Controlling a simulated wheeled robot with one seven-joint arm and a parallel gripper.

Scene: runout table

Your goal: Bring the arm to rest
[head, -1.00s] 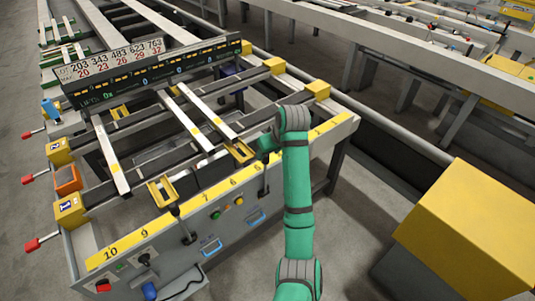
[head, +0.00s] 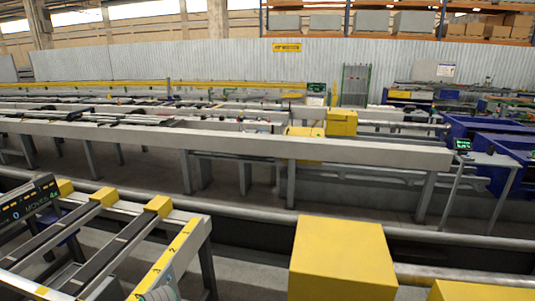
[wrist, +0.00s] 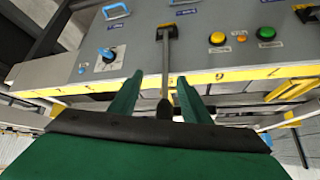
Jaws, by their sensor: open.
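In the wrist view my gripper (wrist: 157,98) shows as two green fingers, apart from each other. A lever (wrist: 167,65) with a dark grip and yellow bracket on the grey control panel (wrist: 140,45) appears between the fingers; I cannot tell whether they touch it. In the head view only a small piece of my arm shows at the bottom edge, and the gripper is out of that picture. The runout table (head: 190,238) stands at the lower left, with yellow blocks on its rails.
In the wrist view a yellow button (wrist: 217,38), a green button (wrist: 266,33) and a blue knob (wrist: 109,54) sit on the panel. In the head view a yellow box (head: 342,255) stands right of the table. A long grey beam (head: 240,145) crosses behind.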

